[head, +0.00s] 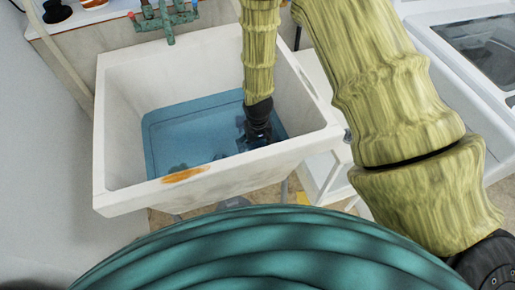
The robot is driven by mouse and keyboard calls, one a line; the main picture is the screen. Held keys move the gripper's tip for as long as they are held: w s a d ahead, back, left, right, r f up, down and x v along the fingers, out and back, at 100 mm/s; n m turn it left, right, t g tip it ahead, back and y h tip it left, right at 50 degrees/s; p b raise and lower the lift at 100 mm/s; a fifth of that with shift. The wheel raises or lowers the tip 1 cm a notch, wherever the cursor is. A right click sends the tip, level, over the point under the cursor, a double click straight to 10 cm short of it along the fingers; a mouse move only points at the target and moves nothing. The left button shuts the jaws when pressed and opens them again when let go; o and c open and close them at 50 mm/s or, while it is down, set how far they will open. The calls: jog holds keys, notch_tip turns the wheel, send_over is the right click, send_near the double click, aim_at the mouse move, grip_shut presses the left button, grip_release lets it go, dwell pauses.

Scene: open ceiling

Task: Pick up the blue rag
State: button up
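My gripper (252,136) is dark and reaches down into the white utility sink (117,122), near the right side of its blue bottom (190,130). My arm comes down over the sink's back right side. The fingers are small and dark against the blue, so I cannot tell whether they are open or shut, or whether they touch anything. I cannot make out a separate blue rag. The blue area could be water, a lining or cloth.
A greenish faucet (165,20) stands at the sink's back edge. An orange-brown patch (185,174) marks the front rim. A black object (57,11) sits on a shelf at top left. A white appliance (450,65) stands at right. The sink walls surround my gripper.

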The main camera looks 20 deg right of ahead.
jog(key=c, duration=0.7)
jog(key=shift+r, duration=0.1)
